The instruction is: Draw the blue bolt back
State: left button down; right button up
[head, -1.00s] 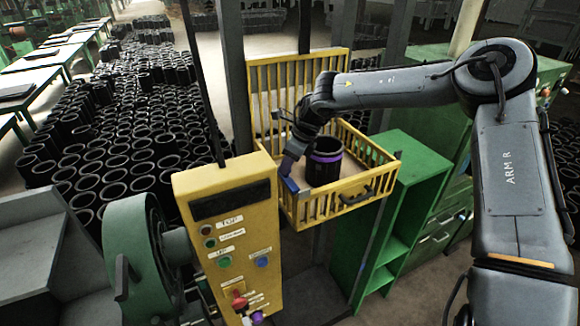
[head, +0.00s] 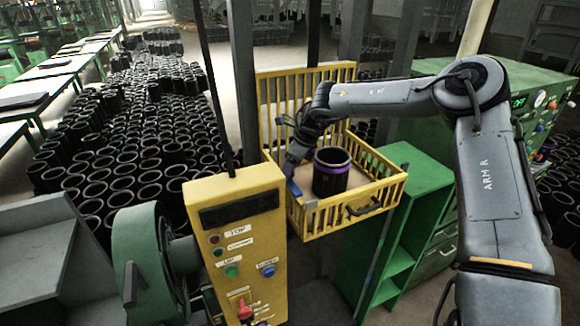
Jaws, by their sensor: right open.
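The blue bolt (head: 293,187) sits at the left front corner of the yellow cage (head: 340,218). It is small in the head view, and how far it is drawn cannot be made out. My right gripper (head: 296,158) is open, pointing down over the cage's left side, just above the blue bolt. Whether its fingers touch the bolt cannot be told. A black sleeve with a purple band (head: 331,178) stands upright in the cage, to the right of the gripper. My left gripper is not in view.
A yellow control box (head: 241,215) with buttons stands in front of the cage at the left. A green cabinet (head: 405,190) with shelves stands to the cage's right. Many black sleeves (head: 140,150) cover the floor at the left. Dark posts rise behind the cage.

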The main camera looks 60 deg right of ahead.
jog(key=shift+r, duration=0.1)
jog(key=b+v, duration=0.2)
jog(key=v, duration=0.8)
jog(key=shift+r+b, duration=0.3)
jog(key=shift+b, duration=0.05)
jog(key=shift+s, duration=0.1)
